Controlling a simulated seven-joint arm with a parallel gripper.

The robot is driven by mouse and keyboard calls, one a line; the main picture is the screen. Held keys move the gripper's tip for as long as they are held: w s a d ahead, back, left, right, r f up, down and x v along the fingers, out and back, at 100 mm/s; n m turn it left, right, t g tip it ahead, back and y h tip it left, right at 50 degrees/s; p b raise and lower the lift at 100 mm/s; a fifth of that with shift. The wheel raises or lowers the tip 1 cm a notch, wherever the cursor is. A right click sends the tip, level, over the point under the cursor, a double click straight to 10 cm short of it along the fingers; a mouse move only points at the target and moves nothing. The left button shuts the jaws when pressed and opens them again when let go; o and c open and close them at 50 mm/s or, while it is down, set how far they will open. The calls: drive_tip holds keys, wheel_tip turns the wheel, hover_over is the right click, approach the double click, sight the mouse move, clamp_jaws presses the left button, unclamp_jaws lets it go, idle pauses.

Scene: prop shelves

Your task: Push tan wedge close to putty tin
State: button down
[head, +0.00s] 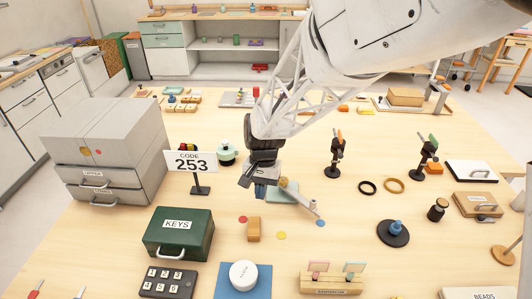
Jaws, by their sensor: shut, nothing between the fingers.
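The tan wedge (254,229) is a small tan block standing on the table, right of the green KEYS box. The putty tin (243,274) is a round white tin on a blue mat, nearer the front edge and just below the wedge in the picture. A gap of bare table and mat lies between them. My gripper (246,183) is shut and empty, hanging behind the wedge and apart from it in the picture. Its height above the table is hard to tell. Its dark body partly hides small blue and teal things behind it.
The green KEYS box (178,234) and a dark keypad (168,282) stand left of the wedge and tin. A wooden card holder (330,285) stands right of the tin. A CODE 253 sign (191,163) stands left of my gripper. Flat coloured dots lie around the wedge.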

sight(254, 227)
drive_tip(key=shift+x, duration=2.55)
drive_tip(key=shift+s+a, duration=0.2)
drive_tip(key=shift+s, duration=0.8)
drive_tip(key=shift+s+a, duration=0.15)
drive_tip(key=shift+s, duration=0.85)
drive_tip(key=shift+s+a, duration=0.2)
drive_tip(key=shift+s, duration=0.85)
drive_tip(key=v, duration=1)
